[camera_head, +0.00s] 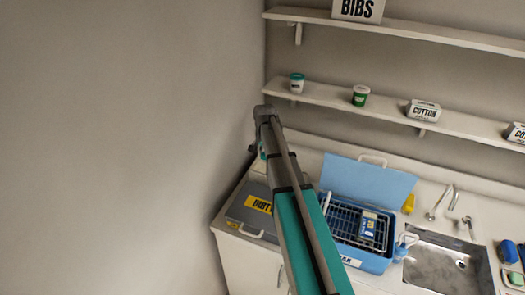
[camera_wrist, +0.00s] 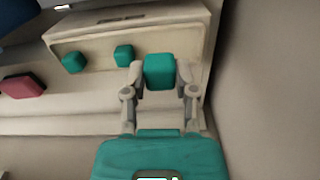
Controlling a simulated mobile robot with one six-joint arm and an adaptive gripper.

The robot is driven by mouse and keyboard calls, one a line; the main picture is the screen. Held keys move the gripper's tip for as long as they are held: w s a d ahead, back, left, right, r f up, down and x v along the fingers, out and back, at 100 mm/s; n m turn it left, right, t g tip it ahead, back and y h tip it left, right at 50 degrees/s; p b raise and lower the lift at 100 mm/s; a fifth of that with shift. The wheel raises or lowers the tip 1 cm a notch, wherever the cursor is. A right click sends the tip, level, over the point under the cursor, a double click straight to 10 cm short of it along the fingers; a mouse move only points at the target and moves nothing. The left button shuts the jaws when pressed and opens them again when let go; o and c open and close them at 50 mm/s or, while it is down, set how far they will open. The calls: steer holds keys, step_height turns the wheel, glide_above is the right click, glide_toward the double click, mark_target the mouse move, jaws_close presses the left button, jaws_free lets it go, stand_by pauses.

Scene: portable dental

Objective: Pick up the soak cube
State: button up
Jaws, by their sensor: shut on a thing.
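In the wrist view a teal block with rounded edges (camera_wrist: 159,72), which fits the soak cube, sits between the two fingers of my gripper (camera_wrist: 160,80). The fingers are shut on its left and right sides. Behind it is a beige box or ledge (camera_wrist: 90,47) with two more teal blocks, one (camera_wrist: 124,54) just left of my gripper and one (camera_wrist: 73,62) farther left. In the head view my arm reaches to the back left corner of the counter and mostly hides the gripper and the cube.
A reddish block (camera_wrist: 23,86) lies at the left in the wrist view. A wall (camera_wrist: 265,90) stands close on the right. In the head view a grey case (camera_head: 240,222), an open blue case with a wire rack (camera_head: 375,262) and a sink (camera_head: 448,268) line the counter. Shelves hang above.

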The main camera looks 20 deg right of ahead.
steer(key=s+a+r+p, duration=0.1)
steer(key=s+r+p, duration=0.3)
steer(key=s, duration=0.5)
steer(key=shift+s+r, duration=0.35)
steer(key=shift+r, duration=0.05)
steer(key=shift+f, duration=0.15)
step_height(320, 180, down, 10)
steer(key=b, duration=1.1)
steer(key=shift+f, duration=0.2)
